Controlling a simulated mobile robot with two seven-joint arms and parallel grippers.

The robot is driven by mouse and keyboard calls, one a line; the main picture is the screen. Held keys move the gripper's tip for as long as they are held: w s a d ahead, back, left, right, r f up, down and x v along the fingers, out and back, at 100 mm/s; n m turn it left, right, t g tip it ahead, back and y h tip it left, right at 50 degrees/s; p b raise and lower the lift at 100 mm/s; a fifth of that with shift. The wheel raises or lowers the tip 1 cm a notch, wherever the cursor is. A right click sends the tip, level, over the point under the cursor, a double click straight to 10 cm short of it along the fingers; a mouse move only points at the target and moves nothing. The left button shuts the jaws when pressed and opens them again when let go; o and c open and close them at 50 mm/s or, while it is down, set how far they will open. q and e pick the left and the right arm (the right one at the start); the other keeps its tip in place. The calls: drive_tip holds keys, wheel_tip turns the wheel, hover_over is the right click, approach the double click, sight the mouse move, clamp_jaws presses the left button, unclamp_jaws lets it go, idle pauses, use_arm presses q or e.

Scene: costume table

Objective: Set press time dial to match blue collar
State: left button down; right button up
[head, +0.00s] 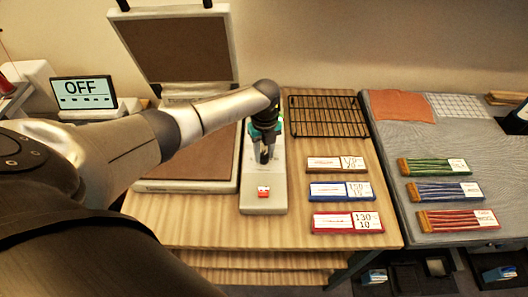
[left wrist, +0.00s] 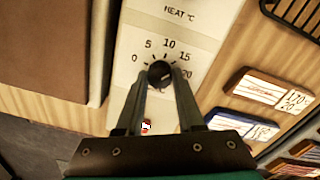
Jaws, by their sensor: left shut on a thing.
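The press time dial (left wrist: 160,72) is a black round knob on a pale control panel (head: 264,203), with a scale from 0 to 20 around it. My left gripper (head: 266,152) points down over the panel; in the left wrist view its fingers (left wrist: 159,82) are shut on the dial. The pointer mark is too unclear to read. A blue-framed card (head: 341,191) lies right of the panel; it also shows in the left wrist view (left wrist: 242,127), its two numbers too small to read surely. A blue striped bundle (head: 444,191) with a white tag lies farther right. My right gripper is not in view.
A red switch (head: 263,191) sits at the panel's near end. A brown card (head: 336,163) and a red card (head: 347,222) flank the blue one. A black wire rack (head: 328,116) lies behind. The open press (head: 185,186) stands left. A display (head: 83,91) reads OFF.

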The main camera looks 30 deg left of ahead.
sight(265, 155)
use_arm(q)
drive_tip(key=c, duration=0.5)
unclamp_jaws()
drive_tip(key=shift+r, duration=0.1)
wheel_tip(265, 155, up, 15)
drive_tip(key=shift+w+d+r+p, duration=0.1)
drive_tip(key=shift+p, duration=0.5)
